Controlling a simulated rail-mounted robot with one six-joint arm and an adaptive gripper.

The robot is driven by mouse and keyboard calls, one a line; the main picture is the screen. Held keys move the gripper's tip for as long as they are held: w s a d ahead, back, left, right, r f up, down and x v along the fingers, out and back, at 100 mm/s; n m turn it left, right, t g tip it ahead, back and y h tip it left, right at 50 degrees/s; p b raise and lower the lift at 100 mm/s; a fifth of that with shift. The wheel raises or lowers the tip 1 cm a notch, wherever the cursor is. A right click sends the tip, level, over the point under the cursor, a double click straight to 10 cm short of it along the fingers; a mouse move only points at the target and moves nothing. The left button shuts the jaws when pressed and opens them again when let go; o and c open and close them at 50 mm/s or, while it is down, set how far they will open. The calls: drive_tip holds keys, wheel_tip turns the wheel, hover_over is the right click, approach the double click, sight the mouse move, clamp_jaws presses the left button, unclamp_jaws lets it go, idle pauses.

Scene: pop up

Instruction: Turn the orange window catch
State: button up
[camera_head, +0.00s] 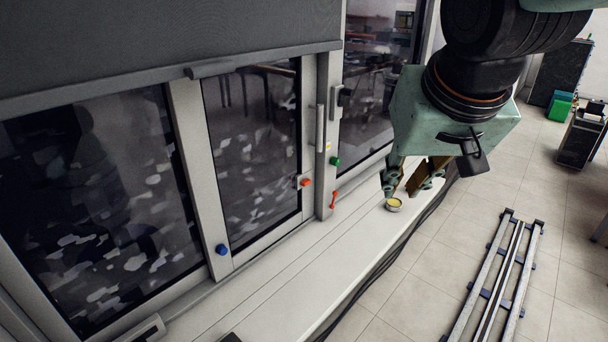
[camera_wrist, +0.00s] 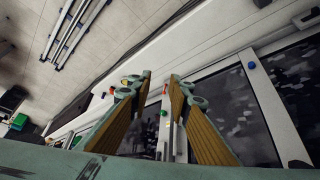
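Two orange-red fittings show on the window frame in the head view: a small knob (camera_head: 305,182) on a pale plate at the middle pane's edge, and a short upright lever (camera_head: 333,199) on the post to its right. I cannot tell for sure which is the catch. My gripper (camera_head: 404,188) hangs to the right of both, apart from them, over the sill. In the wrist view, its two brown-padded fingers (camera_wrist: 159,76) stand apart with nothing held. A small red piece (camera_wrist: 165,89) shows beyond the gap between them.
A green knob (camera_head: 335,161) is above the lever, and a blue knob (camera_head: 222,249) sits lower left. A small round tin with yellow contents (camera_head: 394,205) stands on the white sill (camera_head: 290,290) just below my gripper. Floor rails (camera_head: 497,275) lie right. The sill's left stretch is mostly clear.

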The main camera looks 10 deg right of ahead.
drive_tip(key=w+d+f+m+t+p, duration=0.1)
drive_tip(key=w+d+f+t, duration=0.1)
drive_tip(key=w, duration=1.3)
drive_tip(key=w+d+f+m+t+p, duration=0.1)
drive_tip(key=w+d+f+t, duration=0.15)
drive_tip(key=w, duration=1.25)
drive_tip(key=w+a+f+m+t+y+p, duration=0.15)
drive_tip(key=w+f+y, duration=0.25)
drive_tip(key=w+f, duration=0.7)
drive_tip(key=m+t+y+p, duration=0.25)
drive_tip(key=m+y, duration=0.25)
drive_tip(key=y, duration=0.3)
approach(308, 184)
drive_tip(key=shift+w+a+r, duration=0.15)
drive_tip(key=shift+w+a, duration=0.05)
drive_tip(key=shift+w, duration=0.2)
drive_tip(key=shift+w+a, duration=0.15)
drive_tip(key=shift+x, duration=3.8)
drive_tip(key=c, duration=0.5)
